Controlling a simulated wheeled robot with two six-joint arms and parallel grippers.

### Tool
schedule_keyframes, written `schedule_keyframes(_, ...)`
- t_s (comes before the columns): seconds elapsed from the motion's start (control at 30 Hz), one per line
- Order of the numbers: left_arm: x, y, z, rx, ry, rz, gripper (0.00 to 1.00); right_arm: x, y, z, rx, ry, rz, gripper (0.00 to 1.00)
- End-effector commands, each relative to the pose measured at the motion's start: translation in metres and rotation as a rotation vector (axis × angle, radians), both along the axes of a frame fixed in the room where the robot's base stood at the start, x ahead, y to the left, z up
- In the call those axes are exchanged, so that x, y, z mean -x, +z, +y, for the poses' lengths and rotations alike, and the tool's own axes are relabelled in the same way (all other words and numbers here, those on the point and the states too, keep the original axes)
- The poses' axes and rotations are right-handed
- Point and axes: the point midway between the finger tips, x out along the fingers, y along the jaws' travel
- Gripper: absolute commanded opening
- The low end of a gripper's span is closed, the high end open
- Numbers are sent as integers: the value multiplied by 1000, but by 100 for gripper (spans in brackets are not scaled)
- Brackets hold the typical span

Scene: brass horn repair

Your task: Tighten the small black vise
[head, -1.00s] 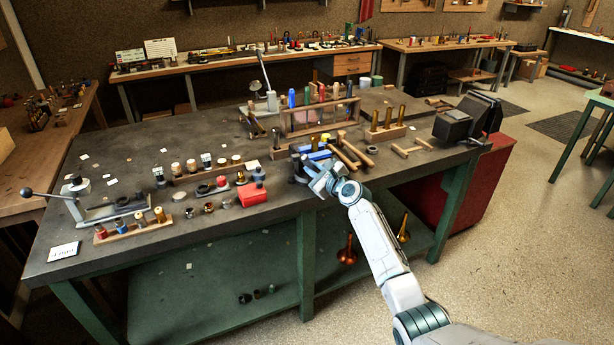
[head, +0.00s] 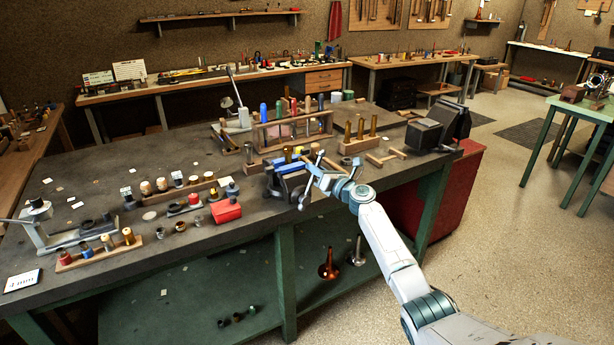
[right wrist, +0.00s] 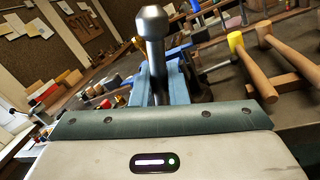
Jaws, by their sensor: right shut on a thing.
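The small black vise (head: 287,186) stands at the front edge of the dark workbench, with a blue part on its top. My right gripper (head: 313,168) is at the right side of the vise, close against it. In the right wrist view, a dark metal bar with a round knob, the vise handle (right wrist: 152,45), rises between the blue-grey fingers of my right gripper (right wrist: 168,78). The gripper is shut on this handle. The fingers hide part of the handle and vise. My left gripper is not in view.
Wooden mallets (right wrist: 262,70) lie close to the gripper. A rack of tools (head: 292,130) stands behind the vise. A red box (head: 226,210) sits to its left. A larger dark machine (head: 432,130) stands at the bench's right end. The floor at right has free room.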

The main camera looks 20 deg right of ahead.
Motion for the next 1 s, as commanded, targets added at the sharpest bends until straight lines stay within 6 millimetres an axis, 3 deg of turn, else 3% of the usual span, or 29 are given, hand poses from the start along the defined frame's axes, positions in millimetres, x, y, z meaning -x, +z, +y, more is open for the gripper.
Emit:
schedule_keyframes(0.03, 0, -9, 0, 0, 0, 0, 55, 1, -16, -6, -45, -1, 17, 0)
schedule_keyframes(0.3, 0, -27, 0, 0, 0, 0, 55, 0, -29, -26, -268, -1, 37, 0)
schedule_keyframes(0.6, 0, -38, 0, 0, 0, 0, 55, -1, -39, -38, -423, -1, 48, 0)
schedule_keyframes(1.0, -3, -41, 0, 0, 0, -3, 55, -1, -42, -41, -481, -1, 52, 0)
